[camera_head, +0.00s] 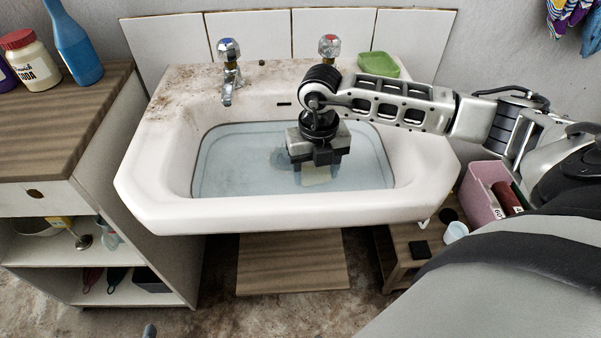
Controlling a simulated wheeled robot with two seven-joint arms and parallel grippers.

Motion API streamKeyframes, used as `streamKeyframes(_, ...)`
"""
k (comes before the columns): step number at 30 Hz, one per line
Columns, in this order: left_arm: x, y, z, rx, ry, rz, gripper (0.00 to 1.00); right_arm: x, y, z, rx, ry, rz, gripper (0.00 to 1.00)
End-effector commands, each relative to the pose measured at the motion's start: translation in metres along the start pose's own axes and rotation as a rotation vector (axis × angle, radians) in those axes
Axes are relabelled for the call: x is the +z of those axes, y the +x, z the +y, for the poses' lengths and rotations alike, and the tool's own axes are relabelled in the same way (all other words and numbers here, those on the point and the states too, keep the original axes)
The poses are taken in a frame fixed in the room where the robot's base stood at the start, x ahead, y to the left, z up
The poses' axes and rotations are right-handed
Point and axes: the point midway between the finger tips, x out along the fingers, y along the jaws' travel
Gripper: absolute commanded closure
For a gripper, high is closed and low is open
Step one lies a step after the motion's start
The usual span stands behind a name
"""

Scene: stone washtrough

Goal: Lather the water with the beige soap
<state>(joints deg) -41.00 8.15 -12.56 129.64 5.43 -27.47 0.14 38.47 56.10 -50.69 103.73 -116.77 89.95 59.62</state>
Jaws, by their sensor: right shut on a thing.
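The beige soap (318,174) shows below my right gripper (315,164), over the water in the basin; most of it is hidden by the gripper. My right gripper is shut on the soap and points straight down. The water (235,165) is pale blue and fills the lower part of the white basin (255,210). I cannot tell how deep the soap sits in the water. I see no clear foam on the water. My left gripper is not in view.
A tap (230,80) stands at the back left and a red-topped tap (329,46) at the back. A green soap dish (379,64) sits on the back right rim. A wooden cabinet (65,130) with bottles stands left. A pink box (480,200) is at the right.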

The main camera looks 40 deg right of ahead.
Motion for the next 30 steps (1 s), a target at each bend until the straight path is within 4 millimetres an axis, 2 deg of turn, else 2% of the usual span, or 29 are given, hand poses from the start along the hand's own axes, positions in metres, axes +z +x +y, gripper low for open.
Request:
streamKeyframes(8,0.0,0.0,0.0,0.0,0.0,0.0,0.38,0.0,0.0,0.001,0.002,-0.001,0.0,0.68)
streamKeyframes(21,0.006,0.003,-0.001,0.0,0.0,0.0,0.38,0.009,0.0,0.053,0.002,-0.002,0.0,0.68)
streamKeyframes(30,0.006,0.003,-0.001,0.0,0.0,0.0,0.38,0.01,0.0,0.059,0.0,0.0,0.001,0.68)
